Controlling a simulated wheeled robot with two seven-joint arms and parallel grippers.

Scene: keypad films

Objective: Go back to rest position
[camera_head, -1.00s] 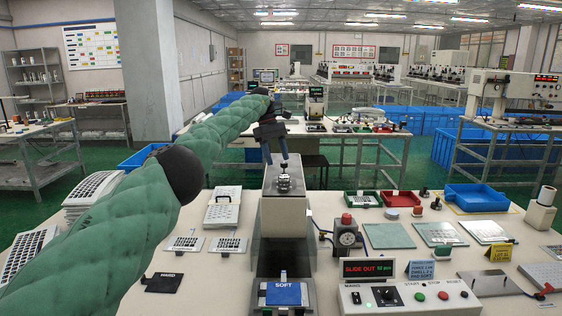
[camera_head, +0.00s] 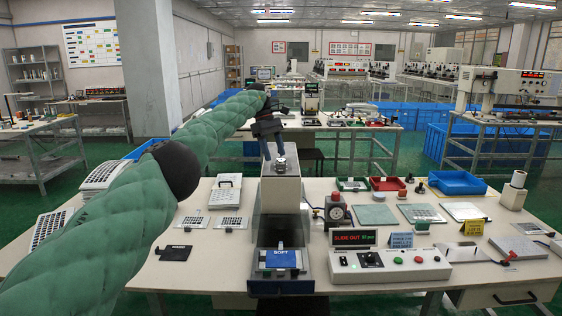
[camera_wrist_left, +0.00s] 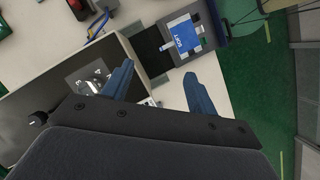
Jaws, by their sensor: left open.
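My left arm in a green padded sleeve comes in from the left in the head view. My left gripper (camera_head: 276,153) is open and empty above the top of the grey press machine (camera_head: 280,190). In the left wrist view its two blue fingers (camera_wrist_left: 160,88) stand wide apart, with nothing between them but the machine and table below. The blue pad marked SOFT (camera_head: 283,259) lies on the slide at the machine's front; it also shows in the left wrist view (camera_wrist_left: 181,36). My right gripper is in neither view.
The white table (camera_head: 215,265) carries a control box (camera_head: 390,264), a SLIDE OUT display (camera_head: 354,237), glass plates (camera_head: 375,215), a blue tray (camera_head: 457,183) and a white roll (camera_head: 514,190).

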